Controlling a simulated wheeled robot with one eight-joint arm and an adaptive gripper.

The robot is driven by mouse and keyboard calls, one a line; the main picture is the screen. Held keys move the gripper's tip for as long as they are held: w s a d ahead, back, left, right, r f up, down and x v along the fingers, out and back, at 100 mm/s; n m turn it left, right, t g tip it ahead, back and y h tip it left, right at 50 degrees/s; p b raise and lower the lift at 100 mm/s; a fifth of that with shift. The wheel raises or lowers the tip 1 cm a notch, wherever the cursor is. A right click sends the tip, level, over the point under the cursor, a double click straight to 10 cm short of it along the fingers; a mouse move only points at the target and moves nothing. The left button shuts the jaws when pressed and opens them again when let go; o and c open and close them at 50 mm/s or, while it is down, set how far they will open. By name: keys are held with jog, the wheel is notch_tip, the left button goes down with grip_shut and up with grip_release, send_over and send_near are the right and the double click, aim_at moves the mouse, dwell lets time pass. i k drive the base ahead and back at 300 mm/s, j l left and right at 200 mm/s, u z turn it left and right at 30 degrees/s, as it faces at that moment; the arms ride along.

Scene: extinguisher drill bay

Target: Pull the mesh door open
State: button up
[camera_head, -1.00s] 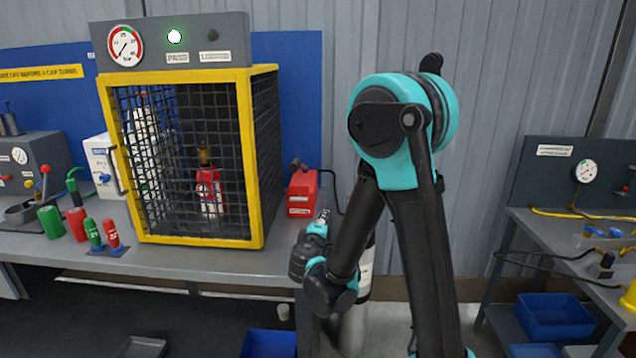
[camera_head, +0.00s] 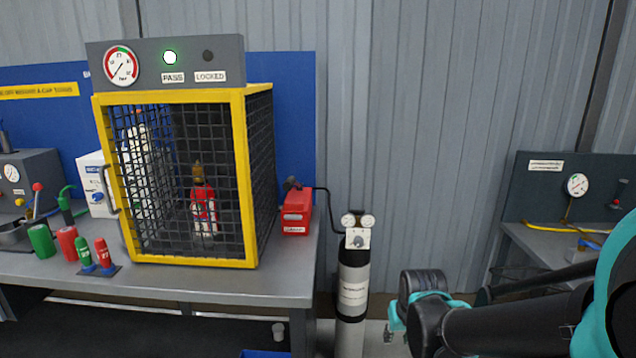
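The mesh door (camera_head: 168,108) is the yellow-framed front of the mesh cage (camera_head: 262,170) on the bench, and it looks closed. Its dark handle (camera_head: 108,190) is on the left edge of the frame. A red extinguisher (camera_head: 203,205) stands upright inside, behind the mesh. Above the cage, the control box (camera_head: 225,58) shows a lit lamp over PASS and a dark lamp over LOCKED. My arm reaches in from the right edge. My gripper (camera_head: 390,330) is low, right of the grey cylinder and far from the door; its fingers are too small to read.
A red box (camera_head: 296,211) sits right of the cage on the bench (camera_head: 230,285). A grey cylinder (camera_head: 352,280) with gauges stands beside the bench. Green and red pieces (camera_head: 85,252) and a white box (camera_head: 96,180) are left of the door. A second bench (camera_head: 545,240) is at right.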

aim_at(97, 101)
jog(key=u, duration=1.3)
